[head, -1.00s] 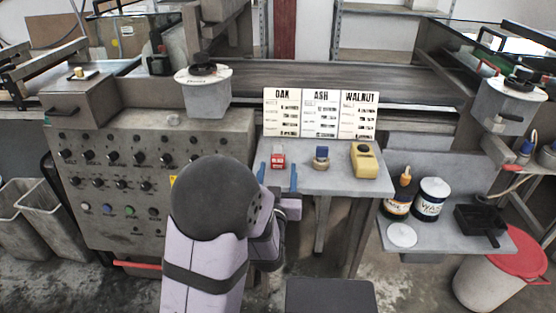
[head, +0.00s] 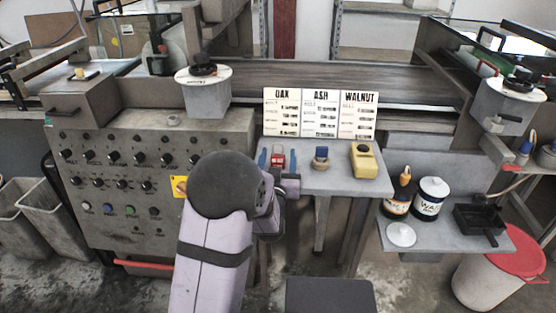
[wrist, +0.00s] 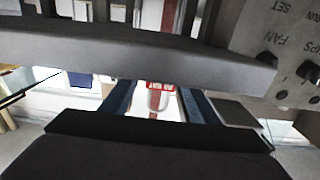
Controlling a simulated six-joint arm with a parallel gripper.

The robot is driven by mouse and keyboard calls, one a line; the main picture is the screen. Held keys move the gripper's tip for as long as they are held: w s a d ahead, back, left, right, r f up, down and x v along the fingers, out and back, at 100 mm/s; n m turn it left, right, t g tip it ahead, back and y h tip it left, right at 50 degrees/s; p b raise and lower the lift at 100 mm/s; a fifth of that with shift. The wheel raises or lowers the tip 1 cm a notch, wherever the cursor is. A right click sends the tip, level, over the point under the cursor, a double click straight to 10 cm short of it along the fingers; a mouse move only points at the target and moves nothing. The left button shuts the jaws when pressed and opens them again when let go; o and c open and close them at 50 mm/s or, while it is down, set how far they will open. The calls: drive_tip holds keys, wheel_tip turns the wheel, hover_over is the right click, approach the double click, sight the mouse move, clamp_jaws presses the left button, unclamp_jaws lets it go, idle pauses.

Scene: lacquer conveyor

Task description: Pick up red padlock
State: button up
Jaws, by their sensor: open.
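The red padlock (head: 277,160) stands on the small grey shelf (head: 330,184) below the OAK card in the head view. My gripper (head: 278,158) is open, with one blue finger on each side of the padlock. In the wrist view the padlock (wrist: 160,88) shows between the two blue fingers (wrist: 151,100), partly hidden by the grey bar across the picture. I cannot tell whether the fingers touch it.
A blue-topped object (head: 321,157) and a yellow device (head: 364,160) stand to the right on the shelf. Three cards (head: 320,113) stand behind. A knob panel (head: 120,190) is to the left. Cans (head: 431,198) sit on a lower shelf at right.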

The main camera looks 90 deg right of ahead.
drive_tip(key=shift+d, duration=0.1)
drive_tip(key=c, duration=1.2)
drive_tip(key=shift+r, duration=0.1)
wheel_tip(320, 180, up, 10)
drive_tip(key=shift+f+p, duration=0.1)
drive_tip(key=shift+p, duration=0.45)
